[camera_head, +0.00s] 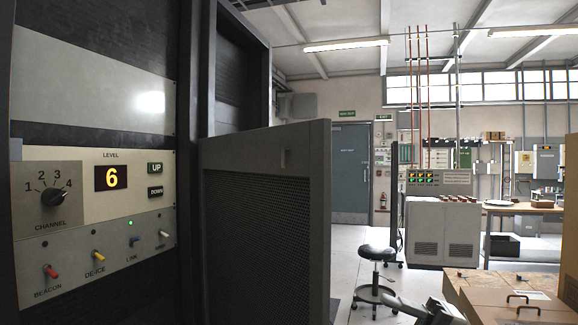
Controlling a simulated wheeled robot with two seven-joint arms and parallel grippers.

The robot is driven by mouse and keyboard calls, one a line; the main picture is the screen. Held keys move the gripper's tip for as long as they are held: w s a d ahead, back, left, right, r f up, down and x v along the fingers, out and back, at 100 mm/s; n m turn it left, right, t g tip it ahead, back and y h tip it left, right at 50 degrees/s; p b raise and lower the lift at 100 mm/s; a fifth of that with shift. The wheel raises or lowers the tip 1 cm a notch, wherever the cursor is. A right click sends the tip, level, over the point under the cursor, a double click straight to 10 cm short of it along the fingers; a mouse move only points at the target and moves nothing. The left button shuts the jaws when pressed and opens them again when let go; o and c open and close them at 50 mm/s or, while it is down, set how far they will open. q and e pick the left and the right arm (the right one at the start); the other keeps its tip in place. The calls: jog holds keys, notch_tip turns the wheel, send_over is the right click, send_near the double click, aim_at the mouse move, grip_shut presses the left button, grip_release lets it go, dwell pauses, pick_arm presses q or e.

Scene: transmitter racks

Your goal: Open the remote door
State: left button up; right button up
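A control panel (95,220) fills the near left rack. Its LEVEL display (111,177) reads 6, beside the UP button (155,168) and DOWN button (155,192). The CHANNEL knob (54,197) has marks 1 to 4; its pointer seems to be near 4. Below are a red BEACON switch (50,271), yellow DE-ICE switch (97,256), LINK switch (134,239) and a pale switch (164,233). A small green light is lit near LINK. A grey door (350,180) at the back looks shut. I cannot tell which door is the remote one.
A dark mesh-fronted rack panel (265,220) juts out right of the controls. A black stool (376,254) stands on open floor beyond it. Brown boxes (515,295) stand at lower right. A dark shape (425,311) at the bottom edge is unclear.

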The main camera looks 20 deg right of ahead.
jog(key=w+d+f+m+t+h, duration=0.3)
jog(key=w+d+m+t+h, duration=0.35)
jog(key=m+h, duration=0.4)
jog(key=w+d+f+m+t+h, duration=0.4)
jog(key=w+d+m+t+h, duration=0.15)
jog(key=d+m+h, duration=0.4)
jog(key=s+a+f+m+g+h, duration=0.1)
jog(key=s+a+f+m+g, duration=0.1)
jog(key=f, duration=0.7)
jog(key=s+a+f+m+g+h, duration=0.2)
jog(key=s+a+f+m+g, duration=0.1)
jog(key=f, duration=0.6)
jog(key=shift+s+a+f+m+g, duration=0.4)
jog(key=shift+a+m, duration=0.3)
jog(key=shift+a, duration=0.25)
jog(key=s+a+f, duration=0.2)
jog(key=a+f, duration=0.1)
jog(key=s+a+f+g+y, duration=0.1)
jog(key=s+a+f, duration=0.2)
jog(key=a, duration=0.1)
jog(key=s+a+f+m+g+y, duration=0.1)
jog(key=s+a+f, duration=0.2)
jog(key=shift+a, duration=0.3)
jog(key=shift+c, duration=1.3)
jog(key=s+a+f+m+g+y, duration=0.2)
jog(key=s+a+f+y, duration=0.1)
jog(key=s+a, duration=1.1)
jog(key=shift+s+a+m, duration=0.2)
jog(key=shift+a+m, duration=0.2)
jog(key=shift+a, duration=0.6)
